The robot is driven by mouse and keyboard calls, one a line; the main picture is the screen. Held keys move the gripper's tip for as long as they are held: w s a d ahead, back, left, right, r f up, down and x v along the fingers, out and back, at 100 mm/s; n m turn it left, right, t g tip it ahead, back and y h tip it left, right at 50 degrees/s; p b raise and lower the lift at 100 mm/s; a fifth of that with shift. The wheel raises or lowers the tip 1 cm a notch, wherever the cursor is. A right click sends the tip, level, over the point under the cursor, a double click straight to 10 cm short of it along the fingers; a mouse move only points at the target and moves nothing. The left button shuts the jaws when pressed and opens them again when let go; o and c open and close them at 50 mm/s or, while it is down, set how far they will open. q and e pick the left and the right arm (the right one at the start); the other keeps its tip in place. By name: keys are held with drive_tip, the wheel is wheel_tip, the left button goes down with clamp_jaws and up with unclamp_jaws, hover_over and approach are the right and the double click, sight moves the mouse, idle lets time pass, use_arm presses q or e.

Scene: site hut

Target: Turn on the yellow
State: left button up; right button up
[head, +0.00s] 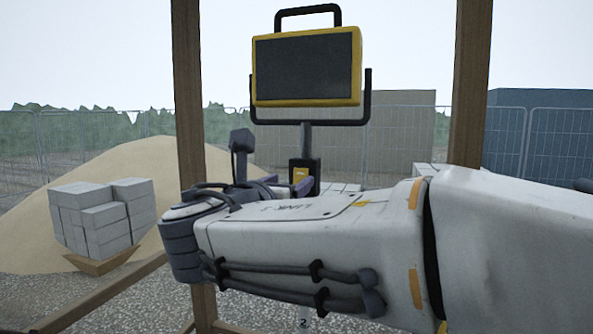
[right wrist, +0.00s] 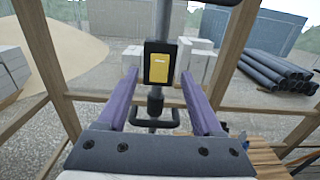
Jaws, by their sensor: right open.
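The yellow-framed work light (head: 307,68) stands on a pole in the head view, its panel dark. A black switch box with a yellow rocker (head: 301,173) is on the pole below it. The yellow rocker also shows in the right wrist view (right wrist: 159,68), between and beyond my purple fingertips. My right gripper (right wrist: 160,76) is open and empty, one finger on each side of the switch box. I cannot tell whether it touches the box. In the head view my right arm hides much of this gripper. My left gripper is in neither view.
Wooden posts (head: 188,120) frame the opening on both sides of the light. Outside are a sand heap (head: 150,165), grey blocks (head: 100,215) and a mesh fence (head: 560,150). Dark pipes (right wrist: 275,72) lie at right in the wrist view.

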sight(300, 174)
drive_tip(key=p+x, duration=0.1)
drive_tip(key=x, duration=0.3)
drive_tip(key=shift+w+r, duration=0.1)
drive_tip(key=shift+w+d, duration=0.15)
drive_tip(key=shift+w, duration=0.3)
